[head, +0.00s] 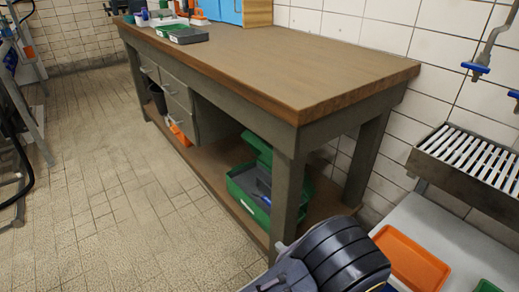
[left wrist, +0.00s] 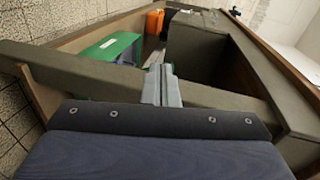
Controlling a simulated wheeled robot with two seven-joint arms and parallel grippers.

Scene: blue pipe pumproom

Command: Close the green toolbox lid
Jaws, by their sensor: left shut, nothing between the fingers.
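The green toolbox (head: 243,201) sits on the workbench's lower shelf, behind the near leg, which hides part of it. Its green lid (head: 258,148) stands raised at the back, and dark contents show inside. In the left wrist view the green toolbox (left wrist: 113,46) is partly visible beyond the leg. My left gripper (left wrist: 161,72) is shut and empty, with its fingers at the workbench leg in that picture; I cannot tell if they touch it. In the head view my left arm is at the bottom, in front of the bench, and its fingertips are not clear. My right gripper is not in view.
The workbench leg (head: 287,195) stands between my left arm and the toolbox. Drawers (head: 176,90) and an orange item (head: 180,133) are further left under the bench. An orange tray (head: 411,258) lies at the lower right.

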